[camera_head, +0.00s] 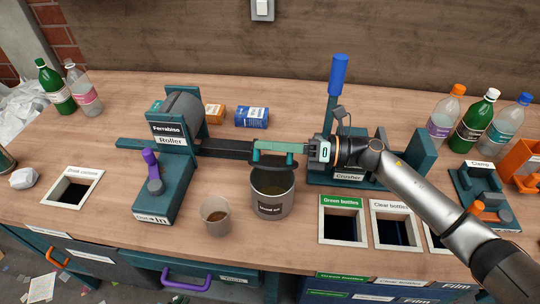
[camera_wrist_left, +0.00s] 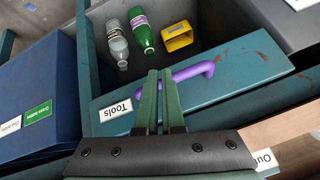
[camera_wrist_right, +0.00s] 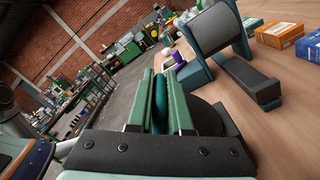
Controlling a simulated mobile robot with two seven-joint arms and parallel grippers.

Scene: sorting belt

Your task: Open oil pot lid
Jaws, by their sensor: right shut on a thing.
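The oil pot (camera_head: 272,207) is a grey metal pot with a dark "Used oil" label, standing upright near the table's front edge. My right gripper (camera_head: 277,150), reaching in from the right, is directly above the pot. In the right wrist view its fingers (camera_wrist_right: 166,85) are shut on a teal handle (camera_wrist_right: 160,103), with the dark round lid (camera_wrist_right: 208,120) behind. In the head view the dark lid (camera_head: 272,176) shows over the pot's back; its exact gap from the rim is unclear. My left gripper (camera_wrist_left: 159,75) is shut and empty near a purple drawer handle (camera_wrist_left: 193,72).
The roller (camera_head: 172,140) stands left of the pot, the crusher (camera_head: 345,165) right. A small cup (camera_head: 215,217) stands close at the pot's left. Bottle holes (camera_head: 343,222) lie to its right. Boxes (camera_head: 251,118) and several bottles stand farther back.

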